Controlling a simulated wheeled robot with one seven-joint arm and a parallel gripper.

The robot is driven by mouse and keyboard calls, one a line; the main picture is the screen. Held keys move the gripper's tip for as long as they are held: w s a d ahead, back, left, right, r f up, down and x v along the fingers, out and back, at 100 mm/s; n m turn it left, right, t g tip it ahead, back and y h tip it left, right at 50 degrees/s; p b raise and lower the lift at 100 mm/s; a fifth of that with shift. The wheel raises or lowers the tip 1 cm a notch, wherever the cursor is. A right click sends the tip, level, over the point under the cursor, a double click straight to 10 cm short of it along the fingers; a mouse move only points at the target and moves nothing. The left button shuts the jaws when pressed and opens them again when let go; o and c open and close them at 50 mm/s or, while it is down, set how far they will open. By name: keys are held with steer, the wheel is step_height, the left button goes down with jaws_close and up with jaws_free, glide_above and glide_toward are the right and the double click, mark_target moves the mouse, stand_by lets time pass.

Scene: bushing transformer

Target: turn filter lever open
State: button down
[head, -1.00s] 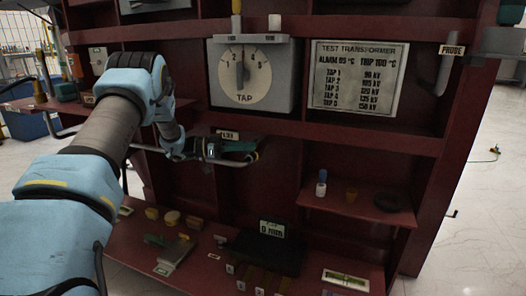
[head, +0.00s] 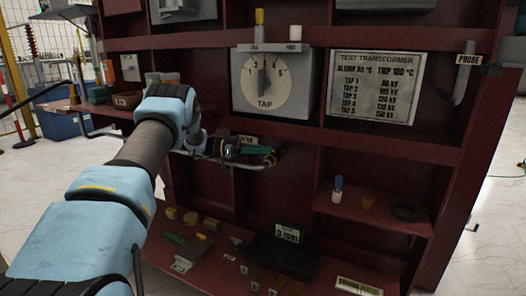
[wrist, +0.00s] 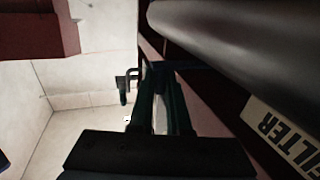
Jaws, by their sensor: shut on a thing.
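My gripper (head: 256,150) reaches the grey pipe under the TAP box in the head view, just below the small FILTER label (head: 247,139). In the wrist view its two dark fingers (wrist: 161,108) are close together, with a narrow pale strip (wrist: 160,116) between them. The gripper is shut on the filter lever, which the fingers mostly hide. The lever's angle cannot be told. The FILTER label (wrist: 284,138) is at the right of the wrist view, beside the thick grey pipe (wrist: 235,45).
The TAP dial box (head: 270,85) is above my gripper, with the shelf edge between. Below, a lower shelf (head: 225,262) holds several small parts and a black display box (head: 283,256). A small right shelf (head: 375,215) carries a bottle (head: 337,190). A dark hook (wrist: 124,88) is left of the fingers.

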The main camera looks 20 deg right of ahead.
steer(key=c, duration=0.9)
jaws_free()
steer(key=shift+s+d, duration=0.1)
steer(key=shift+s, duration=0.05)
